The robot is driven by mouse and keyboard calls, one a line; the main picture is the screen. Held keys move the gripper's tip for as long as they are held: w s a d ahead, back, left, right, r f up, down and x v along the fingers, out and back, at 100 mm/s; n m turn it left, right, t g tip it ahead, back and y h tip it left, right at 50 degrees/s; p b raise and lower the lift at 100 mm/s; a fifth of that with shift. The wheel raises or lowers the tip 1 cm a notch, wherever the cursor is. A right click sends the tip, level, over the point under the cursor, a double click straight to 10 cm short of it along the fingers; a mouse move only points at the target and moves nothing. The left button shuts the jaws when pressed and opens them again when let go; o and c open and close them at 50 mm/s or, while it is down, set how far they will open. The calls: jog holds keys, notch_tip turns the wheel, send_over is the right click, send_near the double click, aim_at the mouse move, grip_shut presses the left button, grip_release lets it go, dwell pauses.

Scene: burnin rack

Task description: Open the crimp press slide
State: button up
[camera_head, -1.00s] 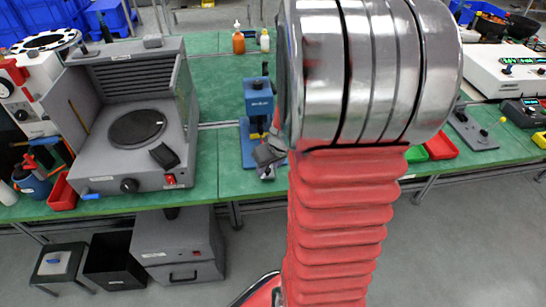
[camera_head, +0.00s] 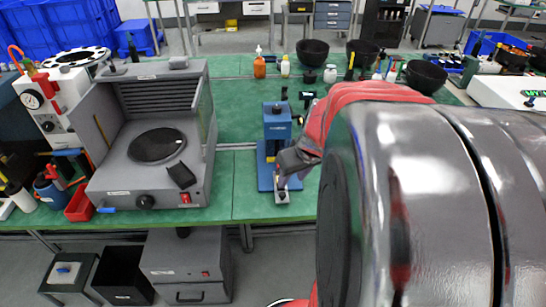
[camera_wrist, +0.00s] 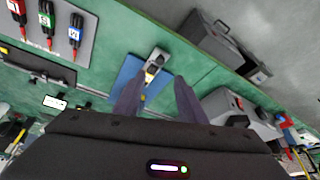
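The crimp press (camera_head: 277,125) is a blue upright machine on a blue base plate near the front edge of the green bench. A small silver slide piece (camera_head: 282,197) sits at the front of its base; the wrist view shows a silver part with dark openings (camera_wrist: 154,65) on the blue plate (camera_wrist: 130,72). My gripper (camera_head: 282,182) is beside the press on its right, partly covering it. In the wrist view my gripper's two dark fingers (camera_wrist: 157,82) are apart and point toward the silver part, with nothing held. Contact cannot be told.
A grey boxy machine (camera_head: 155,140) with a round black plate stands left of the press. Orange (camera_head: 259,66) and white bottles and black bowls (camera_head: 312,52) are behind. Coloured drivers (camera_wrist: 44,28) lie on a grey mat in the wrist view. Bare green bench lies between.

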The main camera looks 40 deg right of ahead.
jog(key=shift+v, duration=1.15)
jog(key=s+a+r, duration=0.1)
jog(key=a+r, duration=0.1)
jog(key=a, duration=0.6)
jog(key=s+a+r+n, duration=0.1)
jog(key=s+a+r, duration=0.1)
jog(key=a, duration=0.6)
jog(key=s+a+r+n+t+y, duration=0.1)
jog(key=s+a+r, duration=0.1)
jog(key=a, duration=0.6)
jog(key=shift+r, duration=0.5)
jog(key=shift+s, duration=0.1)
